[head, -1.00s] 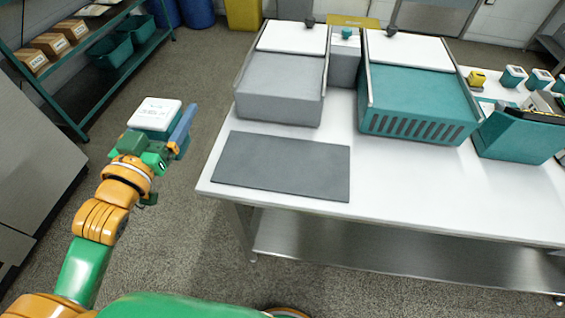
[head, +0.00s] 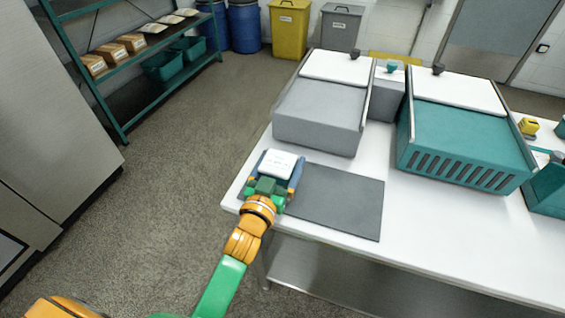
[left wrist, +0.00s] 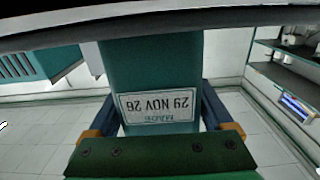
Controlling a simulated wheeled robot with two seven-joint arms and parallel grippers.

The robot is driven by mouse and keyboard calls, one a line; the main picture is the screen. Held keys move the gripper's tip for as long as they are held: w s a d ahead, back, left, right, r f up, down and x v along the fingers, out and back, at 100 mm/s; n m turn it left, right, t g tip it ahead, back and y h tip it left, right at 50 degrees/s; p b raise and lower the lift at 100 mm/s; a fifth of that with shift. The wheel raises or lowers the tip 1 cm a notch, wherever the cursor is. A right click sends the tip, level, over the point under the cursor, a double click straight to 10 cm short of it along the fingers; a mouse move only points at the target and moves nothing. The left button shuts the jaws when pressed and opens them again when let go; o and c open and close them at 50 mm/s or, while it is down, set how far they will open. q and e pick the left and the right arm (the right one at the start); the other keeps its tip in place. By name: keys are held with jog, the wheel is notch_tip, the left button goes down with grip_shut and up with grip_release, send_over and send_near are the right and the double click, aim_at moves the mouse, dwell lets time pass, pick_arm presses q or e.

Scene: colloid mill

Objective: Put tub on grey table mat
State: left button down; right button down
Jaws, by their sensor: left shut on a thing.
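The tub (head: 279,164) has a white lid and a teal body. In the left wrist view its teal side (left wrist: 155,75) fills the middle, with a white date label. My left gripper (head: 276,177) is shut on the tub, one finger on each side. In the head view it holds the tub over the left end of the grey table mat (head: 338,200), and hides part of that end. I cannot tell how high the tub is above the mat. My right gripper is not in view.
A grey bin (head: 322,112) with a white lid stands just behind the mat. A slotted teal bin (head: 465,145) stands to its right on the white table (head: 410,215). The table's left edge is near my left gripper. Green shelving (head: 130,75) stands at the back left.

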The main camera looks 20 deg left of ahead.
pick_arm(q)
grip_release()
jog(key=shift+s, duration=0.1)
jog(key=s+b, duration=0.1)
jog(key=s, duration=1.1)
jog(key=shift+a, duration=0.25)
